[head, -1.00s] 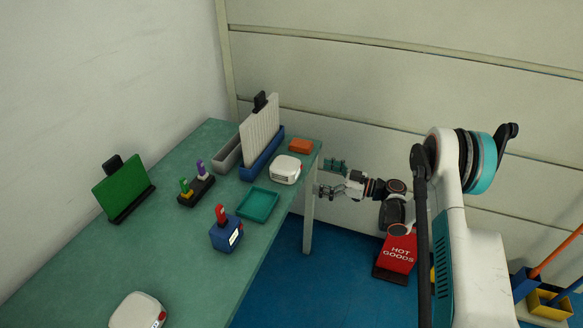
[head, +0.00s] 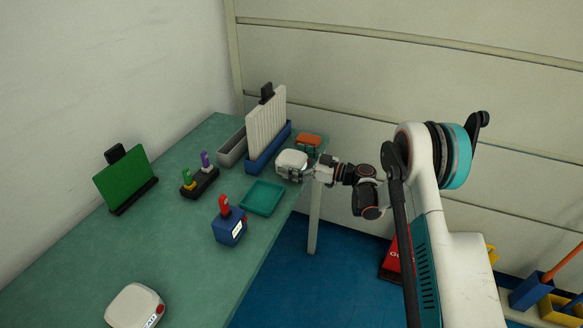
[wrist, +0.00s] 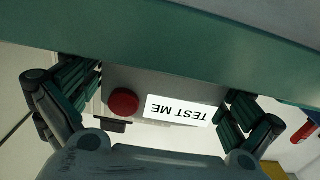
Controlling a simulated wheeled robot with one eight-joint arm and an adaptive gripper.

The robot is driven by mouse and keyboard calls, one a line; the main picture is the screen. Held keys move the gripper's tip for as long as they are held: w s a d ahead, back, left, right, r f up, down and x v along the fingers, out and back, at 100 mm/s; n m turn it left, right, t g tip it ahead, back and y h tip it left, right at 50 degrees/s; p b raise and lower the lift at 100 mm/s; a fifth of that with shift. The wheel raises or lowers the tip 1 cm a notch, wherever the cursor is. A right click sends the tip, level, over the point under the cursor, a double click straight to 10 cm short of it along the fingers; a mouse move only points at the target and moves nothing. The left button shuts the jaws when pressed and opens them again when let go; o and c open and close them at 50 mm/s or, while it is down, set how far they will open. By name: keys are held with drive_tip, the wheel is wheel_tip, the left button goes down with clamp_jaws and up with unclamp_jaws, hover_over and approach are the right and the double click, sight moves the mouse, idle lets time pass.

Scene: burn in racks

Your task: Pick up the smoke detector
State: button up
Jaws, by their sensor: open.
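A white, rounded smoke detector (head: 290,160) sits near the right edge of the green table, towards the back. In the wrist view its face (wrist: 178,110) shows a red button and an upside-down "TEST ME" label. My gripper (head: 299,168) is at the detector's right side, at the table edge. In the wrist view the dark green fingers (wrist: 155,100) are open, one on each side of the detector. I cannot tell whether they touch it. A similar white device (head: 135,306) with a red button lies at the table's near end.
An orange block (head: 308,139) sits just behind the detector. A blue rack (head: 268,150) with white upright plates stands to its left. A teal tray (head: 262,197) and a blue box (head: 229,230) with a red top are nearer. A red bin (head: 392,264) stands on the floor.

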drive_tip(key=shift+w+a, duration=0.1)
drive_tip(key=shift+a, duration=0.1)
drive_tip(key=c, duration=1.1)
drive_tip(key=shift+r, duration=0.1)
